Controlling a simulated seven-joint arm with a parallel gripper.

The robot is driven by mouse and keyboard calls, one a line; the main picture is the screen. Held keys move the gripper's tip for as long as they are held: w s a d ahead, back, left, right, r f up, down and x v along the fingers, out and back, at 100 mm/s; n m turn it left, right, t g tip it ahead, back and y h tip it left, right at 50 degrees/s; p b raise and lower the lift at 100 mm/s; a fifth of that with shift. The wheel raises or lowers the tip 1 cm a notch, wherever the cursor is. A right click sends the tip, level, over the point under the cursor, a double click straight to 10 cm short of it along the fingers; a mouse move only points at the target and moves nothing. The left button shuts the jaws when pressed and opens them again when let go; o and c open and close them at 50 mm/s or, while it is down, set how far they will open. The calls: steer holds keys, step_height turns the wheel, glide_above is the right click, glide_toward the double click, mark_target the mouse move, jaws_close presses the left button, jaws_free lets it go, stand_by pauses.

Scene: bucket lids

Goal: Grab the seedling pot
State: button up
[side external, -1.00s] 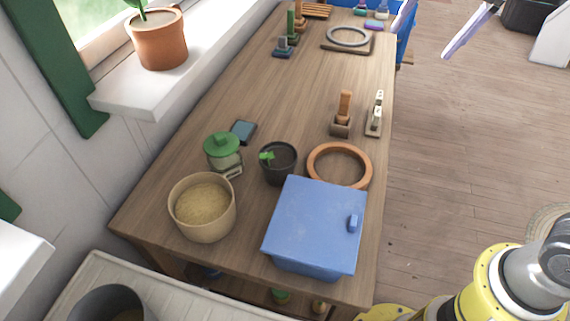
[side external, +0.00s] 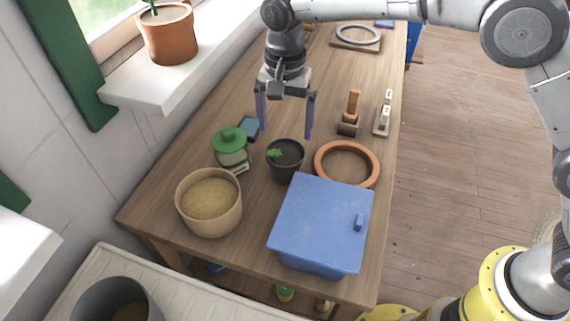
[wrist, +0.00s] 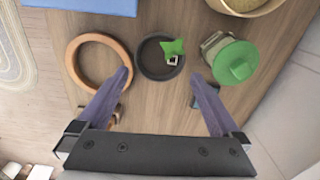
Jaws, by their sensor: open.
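The seedling pot (side external: 285,160) is a small dark pot with a green sprout, upright on the wooden table between a green-lidded jar and an orange ring. It also shows in the wrist view (wrist: 151,69), ahead of the fingers and roughly between their lines. My gripper (side external: 286,134) is open and empty, pointing down, with its two purple fingers apart above and just behind the pot. In the wrist view my gripper (wrist: 161,84) has one finger on each side, and neither appears to touch the pot.
The green-lidded jar (side external: 231,150) stands close left of the pot, and the orange ring (side external: 347,164) lies close right. A blue box (side external: 318,222) and a tan bucket (side external: 209,203) stand nearer the front edge. A wooden block tool (side external: 350,112) stands behind the ring.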

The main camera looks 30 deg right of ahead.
mark_target(285, 162)
step_height(285, 162, down, 10)
steer(key=shift+f, duration=0.2)
stand_by(0.3)
steer(key=c, duration=1.2)
steer(key=shift+r, duration=0.1)
steer(key=shift+r, duration=0.1)
